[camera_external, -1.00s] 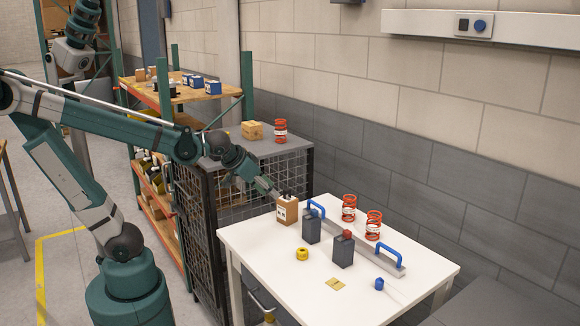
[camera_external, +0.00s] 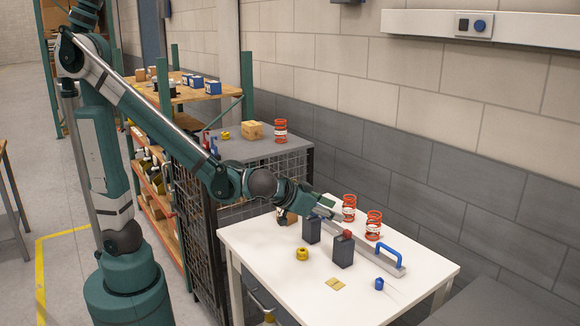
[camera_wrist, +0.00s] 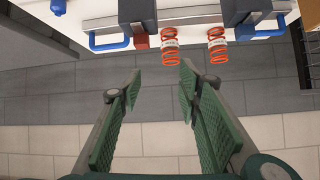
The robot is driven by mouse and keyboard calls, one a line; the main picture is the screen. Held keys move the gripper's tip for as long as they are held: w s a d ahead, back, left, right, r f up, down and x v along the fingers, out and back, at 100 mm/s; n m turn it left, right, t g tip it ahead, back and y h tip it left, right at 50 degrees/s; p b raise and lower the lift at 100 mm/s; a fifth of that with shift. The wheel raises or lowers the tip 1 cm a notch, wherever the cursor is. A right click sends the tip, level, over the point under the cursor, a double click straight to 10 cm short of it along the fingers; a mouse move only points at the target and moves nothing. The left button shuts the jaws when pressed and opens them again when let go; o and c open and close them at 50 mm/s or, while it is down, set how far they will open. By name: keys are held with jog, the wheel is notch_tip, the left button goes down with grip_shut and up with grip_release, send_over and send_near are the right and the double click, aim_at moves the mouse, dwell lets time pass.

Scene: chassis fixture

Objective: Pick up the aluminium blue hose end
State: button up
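A small blue fitting, apparently the blue hose end (camera_external: 379,283), lies on the white table's front right part. It also shows at the top left edge of the wrist view (camera_wrist: 58,6). Its material cannot be told. My gripper (camera_external: 333,211) is over the back of the table, near the springs, well apart from the blue fitting. In the wrist view my gripper (camera_wrist: 160,84) has its two green-padded fingers spread with nothing between them.
A grey bar with blue handles (camera_external: 388,254) lies across the white table (camera_external: 290,295).

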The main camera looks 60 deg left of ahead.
jog(key=s+d+f+m+t+h+p, duration=0.1)
jog(key=s+d, duration=0.1)
jog(key=d, duration=0.7)
jog(key=s+d+f+t+h, duration=0.1)
jog(key=s+d, duration=0.1)
jog(key=d, duration=0.8)
send_near(379, 280)
jog(key=shift+w+r, duration=0.3)
jog(key=shift+w, duration=0.25)
jog(key=shift+f, duration=0.5)
jog(key=shift+x, duration=1.25)
jog(key=shift+w, duration=0.1)
jog(key=shift+b+x, duration=0.9)
jog(key=shift+x, duration=1.65)
